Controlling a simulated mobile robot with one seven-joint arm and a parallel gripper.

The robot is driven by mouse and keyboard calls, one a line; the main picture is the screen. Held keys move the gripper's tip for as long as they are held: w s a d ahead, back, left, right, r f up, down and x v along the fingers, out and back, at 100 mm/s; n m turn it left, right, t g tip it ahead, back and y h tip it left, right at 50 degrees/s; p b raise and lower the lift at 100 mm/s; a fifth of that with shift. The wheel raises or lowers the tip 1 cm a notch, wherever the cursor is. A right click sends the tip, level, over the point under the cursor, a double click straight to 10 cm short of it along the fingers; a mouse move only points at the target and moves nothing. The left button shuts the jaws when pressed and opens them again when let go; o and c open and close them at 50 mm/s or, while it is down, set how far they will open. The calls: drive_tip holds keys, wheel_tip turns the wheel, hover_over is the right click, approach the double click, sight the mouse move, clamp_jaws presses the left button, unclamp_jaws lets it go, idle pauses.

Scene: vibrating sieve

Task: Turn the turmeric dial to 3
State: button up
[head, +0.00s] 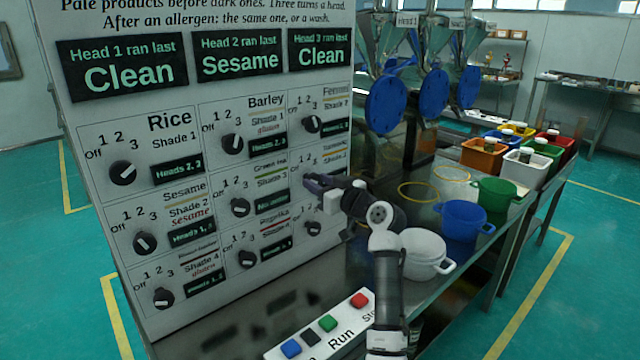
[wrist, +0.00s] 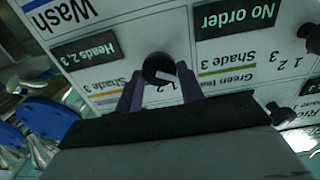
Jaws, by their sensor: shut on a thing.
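The turmeric dial is the black round knob (wrist: 158,68) in the wrist view, with a white pointer mark on its face. My gripper (wrist: 160,90) is shut on it, one dark finger on each side. The wrist view is turned roughly upside down, and the fingers partly cover the numbers, so I cannot tell the dial's setting. In the head view my gripper (head: 308,184) reaches the right column of the white control panel (head: 210,115), at the middle row. There the turmeric dial is hidden behind the fingers.
Close by are the green tea dial (head: 239,207), the fennel dial (head: 312,123) above and another dial (head: 312,228) below. A button box (head: 342,338) lies on the bench in front. A white pot (head: 425,252) and a blue pot (head: 465,217) stand right of my arm.

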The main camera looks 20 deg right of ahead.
drive_tip(key=shift+m, duration=0.3)
drive_tip(key=m+p, duration=0.1)
drive_tip(key=m, duration=0.4)
drive_tip(key=shift+d+m+p, duration=0.1)
drive_tip(key=shift+m+p, duration=0.2)
drive_tip(key=shift+p, duration=0.05)
drive_tip(key=m+p, duration=0.3)
drive_tip(key=m, duration=0.2)
drive_tip(key=m+p, duration=0.2)
drive_tip(key=m, duration=0.2)
drive_tip(key=shift+d, duration=0.1)
drive_tip(key=m+p, duration=0.3)
drive_tip(key=shift+m, duration=0.4)
drive_tip(key=m, duration=0.1)
drive_tip(key=m+p, duration=0.1)
drive_tip(key=m, duration=0.2)
drive_tip(key=shift+f+m, duration=0.3)
drive_tip(key=shift+m, duration=0.1)
drive_tip(key=o, duration=1)
